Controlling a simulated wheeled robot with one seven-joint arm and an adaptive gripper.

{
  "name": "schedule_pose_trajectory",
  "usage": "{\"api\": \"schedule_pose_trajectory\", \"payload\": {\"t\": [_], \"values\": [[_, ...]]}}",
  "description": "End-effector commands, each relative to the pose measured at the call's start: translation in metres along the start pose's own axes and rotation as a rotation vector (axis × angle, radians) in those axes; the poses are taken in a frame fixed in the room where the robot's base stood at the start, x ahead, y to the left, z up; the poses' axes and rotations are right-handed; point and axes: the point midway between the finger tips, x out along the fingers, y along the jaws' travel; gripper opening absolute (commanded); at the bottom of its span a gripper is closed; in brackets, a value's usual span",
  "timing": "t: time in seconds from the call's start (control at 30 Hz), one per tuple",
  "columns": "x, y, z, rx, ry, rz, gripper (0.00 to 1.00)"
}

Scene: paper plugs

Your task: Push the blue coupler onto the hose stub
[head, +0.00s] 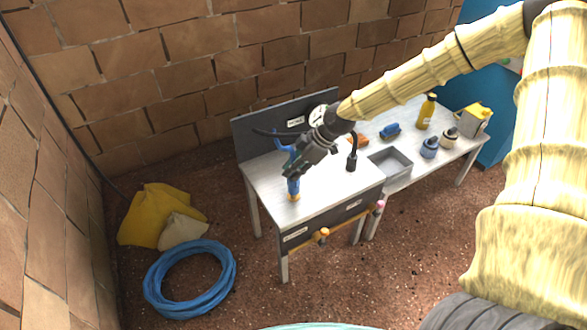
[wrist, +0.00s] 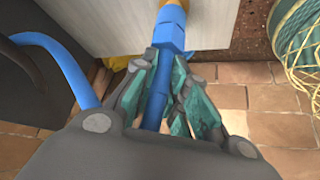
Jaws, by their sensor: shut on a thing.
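The blue coupler (head: 293,186) stands roughly upright at the front left of the workbench, below my gripper (head: 291,168). In the wrist view the coupler (wrist: 171,30) has a wide faceted body and a narrower part between my fingers. My gripper (wrist: 160,100) is shut on that narrower part. A yellow-orange piece (head: 294,197) shows at the coupler's lower end, by the bench top. I cannot make out the hose stub for certain, nor whether the coupler touches it. A curved blue hose (wrist: 65,65) runs beside the fingers at left.
The grey back panel (head: 262,122) carries a round gauge (head: 318,115). The front bench top is mostly clear. A coiled blue hose (head: 158,298) lies on the floor.

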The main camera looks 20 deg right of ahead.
Motion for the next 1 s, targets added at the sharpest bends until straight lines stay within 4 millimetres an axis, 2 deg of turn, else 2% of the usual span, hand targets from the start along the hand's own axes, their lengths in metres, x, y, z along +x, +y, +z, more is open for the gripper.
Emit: {"api": "schedule_pose_trajectory", "payload": {"t": [1.0], "values": [[0.014, 0.000, 0.009, 0.000, 0.000, 0.001, 0.00]]}}
